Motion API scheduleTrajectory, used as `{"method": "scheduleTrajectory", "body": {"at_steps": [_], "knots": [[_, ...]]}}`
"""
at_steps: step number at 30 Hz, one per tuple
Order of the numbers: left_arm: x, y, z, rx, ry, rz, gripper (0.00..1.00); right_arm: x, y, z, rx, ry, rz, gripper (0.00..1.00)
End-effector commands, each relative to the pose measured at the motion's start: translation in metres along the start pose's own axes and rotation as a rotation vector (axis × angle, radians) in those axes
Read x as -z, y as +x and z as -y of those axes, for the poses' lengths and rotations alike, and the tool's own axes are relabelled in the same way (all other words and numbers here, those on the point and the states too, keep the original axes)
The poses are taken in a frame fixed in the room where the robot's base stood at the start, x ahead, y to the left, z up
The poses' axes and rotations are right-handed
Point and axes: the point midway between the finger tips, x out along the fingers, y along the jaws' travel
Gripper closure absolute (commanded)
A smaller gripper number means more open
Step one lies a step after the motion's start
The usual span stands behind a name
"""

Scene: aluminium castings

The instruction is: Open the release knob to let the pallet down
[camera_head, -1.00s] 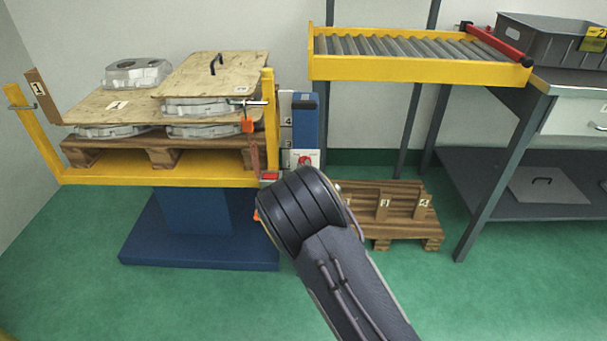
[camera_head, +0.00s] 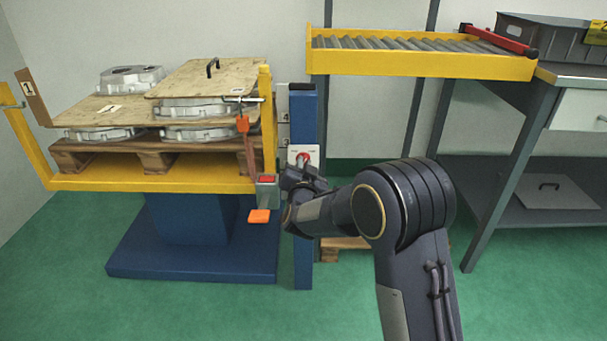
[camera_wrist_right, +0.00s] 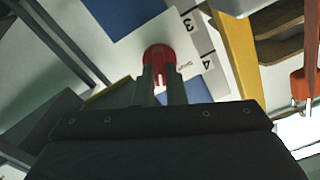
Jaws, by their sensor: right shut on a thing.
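The red release knob (camera_head: 303,158) sits on a white plate (camera_head: 312,150) on the blue post (camera_head: 303,105) at the lift's right side. My right gripper (camera_head: 303,172) is at the knob, its arm reaching in from the right. In the right wrist view the fingers (camera_wrist_right: 160,85) are shut on the red knob (camera_wrist_right: 158,54). The wooden pallet (camera_head: 160,158) rests on the yellow lift frame (camera_head: 150,183), bearing grey castings (camera_head: 200,108) and plywood sheets (camera_head: 215,77). My left gripper is not in view.
An orange piece (camera_head: 259,216) and a grey box with a red top (camera_head: 267,188) are at the frame's right corner. A yellow roller conveyor (camera_head: 420,64) and a grey workbench (camera_head: 560,77) stand to the right. Green floor is open in front.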

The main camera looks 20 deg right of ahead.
Motion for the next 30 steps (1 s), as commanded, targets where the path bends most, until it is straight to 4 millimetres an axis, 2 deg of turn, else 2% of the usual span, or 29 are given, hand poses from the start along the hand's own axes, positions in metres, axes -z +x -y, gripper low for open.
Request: {"method": "scheduleTrajectory", "body": {"at_steps": [3, 13, 30], "knots": [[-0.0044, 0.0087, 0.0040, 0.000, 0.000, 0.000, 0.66, -0.0033, -0.0001, -0.0024, -0.001, 0.097, 0.002, 1.00], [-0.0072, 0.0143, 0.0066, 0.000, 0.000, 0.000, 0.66, -0.0021, -0.0002, -0.0024, -0.002, 0.285, 0.003, 1.00], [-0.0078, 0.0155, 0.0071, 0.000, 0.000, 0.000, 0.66, -0.0023, -0.0005, -0.0017, -0.002, 0.353, 0.005, 1.00]]}}
